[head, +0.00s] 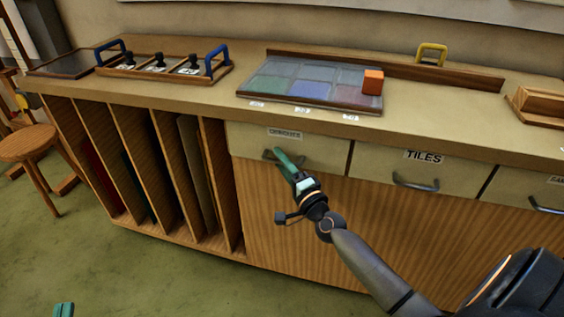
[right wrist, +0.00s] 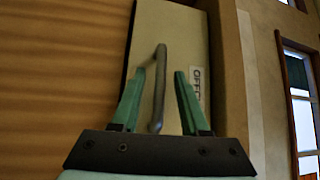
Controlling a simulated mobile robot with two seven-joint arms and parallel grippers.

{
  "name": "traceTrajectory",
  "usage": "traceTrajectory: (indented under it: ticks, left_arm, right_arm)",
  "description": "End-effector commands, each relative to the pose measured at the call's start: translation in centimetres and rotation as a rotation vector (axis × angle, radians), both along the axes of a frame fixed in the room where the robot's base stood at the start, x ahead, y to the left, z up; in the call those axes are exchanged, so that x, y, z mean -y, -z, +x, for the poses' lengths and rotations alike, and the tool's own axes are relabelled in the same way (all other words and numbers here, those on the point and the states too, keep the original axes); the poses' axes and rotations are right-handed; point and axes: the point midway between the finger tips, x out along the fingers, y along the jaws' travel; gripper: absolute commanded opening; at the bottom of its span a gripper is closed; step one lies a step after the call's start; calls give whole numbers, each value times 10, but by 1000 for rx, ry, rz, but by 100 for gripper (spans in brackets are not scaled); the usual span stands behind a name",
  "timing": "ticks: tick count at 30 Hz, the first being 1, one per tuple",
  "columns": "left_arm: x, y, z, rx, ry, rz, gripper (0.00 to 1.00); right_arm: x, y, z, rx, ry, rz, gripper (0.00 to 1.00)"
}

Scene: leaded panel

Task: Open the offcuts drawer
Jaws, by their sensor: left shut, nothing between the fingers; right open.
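The offcuts drawer (head: 325,152) is closed, its front level with the tiles drawer beside it. Its label (head: 285,133) sits above a dark bar handle (head: 268,154), partly hidden by my right gripper. My right gripper (head: 284,156) is open at this handle. In the right wrist view, the handle (right wrist: 159,100) shows between the spread green fingers of my right gripper (right wrist: 160,74), with gaps on both sides; I cannot tell how deep it sits between them. My left gripper (head: 63,309) shows only its fingertips at the bottom left; it is shut and empty.
The tiles drawer (head: 421,172) is to the right. Upright slots (head: 165,170) with sheets are to the left. On the worktop are a glass panel (head: 290,90), an orange block (head: 373,81) and a tool tray (head: 165,78). A stool (head: 28,142) stands left; green floor is clear.

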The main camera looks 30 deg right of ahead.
Motion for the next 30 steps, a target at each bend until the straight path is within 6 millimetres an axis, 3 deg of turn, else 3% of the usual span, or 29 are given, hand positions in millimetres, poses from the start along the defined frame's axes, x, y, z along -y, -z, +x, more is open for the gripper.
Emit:
traceTrajectory:
  ticks: [3, 15, 30]
  left_arm:
    - [0, -1, 0, 3, 1, -1, 0]
    - [0, -2, 0, 6, 1, -1, 0]
    - [0, -2, 0, 6, 1, -1, 0]
  right_arm:
    - [0, 0, 0, 0, 0, 0, 44]
    - [0, 0, 0, 0, 0, 0, 0]
    - [0, 0, -1, 0, 0, -1, 0]
